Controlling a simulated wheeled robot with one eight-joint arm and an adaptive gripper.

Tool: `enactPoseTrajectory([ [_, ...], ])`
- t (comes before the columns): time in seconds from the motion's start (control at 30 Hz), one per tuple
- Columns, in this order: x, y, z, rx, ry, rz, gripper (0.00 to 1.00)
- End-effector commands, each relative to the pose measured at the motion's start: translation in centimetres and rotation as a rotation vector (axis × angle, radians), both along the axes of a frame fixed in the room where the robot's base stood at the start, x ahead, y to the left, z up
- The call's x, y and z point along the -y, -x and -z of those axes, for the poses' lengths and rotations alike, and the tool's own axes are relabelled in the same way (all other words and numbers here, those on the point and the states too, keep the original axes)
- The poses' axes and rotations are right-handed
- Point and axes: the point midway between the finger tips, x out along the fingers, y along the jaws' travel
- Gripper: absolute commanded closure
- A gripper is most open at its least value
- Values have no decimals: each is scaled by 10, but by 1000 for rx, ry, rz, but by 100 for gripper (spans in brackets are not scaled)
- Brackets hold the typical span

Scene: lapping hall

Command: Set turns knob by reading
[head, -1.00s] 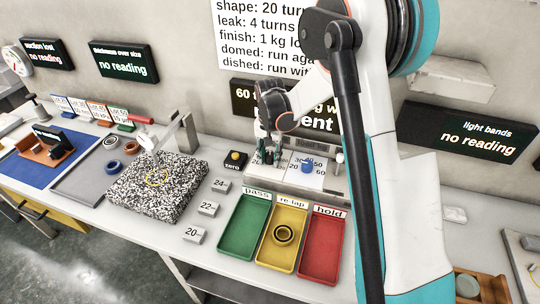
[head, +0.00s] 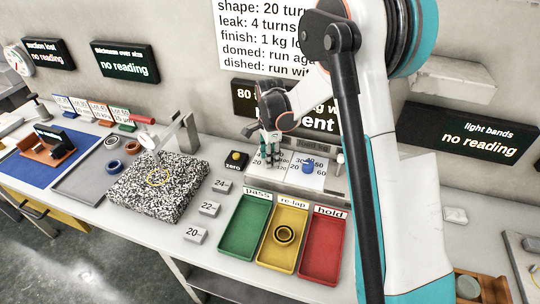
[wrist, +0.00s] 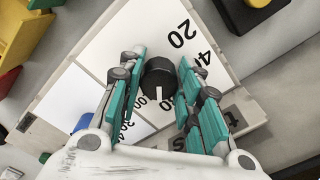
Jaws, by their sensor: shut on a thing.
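The black turns knob (wrist: 157,74) sits on a white dial plate marked 20, 40 and higher numbers that are partly hidden.
A blue knob (head: 308,166) on its own dial is close to the right of my gripper. Green, yellow and red trays (head: 322,247) lie in front; a ring is in the yellow one.

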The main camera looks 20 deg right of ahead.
Motion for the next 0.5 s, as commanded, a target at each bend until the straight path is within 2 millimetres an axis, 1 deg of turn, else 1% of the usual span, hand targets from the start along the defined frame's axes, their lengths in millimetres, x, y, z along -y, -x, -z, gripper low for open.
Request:
enactPoseTrajectory([
  [0.2,0,-1,0,1,0,196,92],
  [0.5,0,-2,0,1,-1,403,92],
])
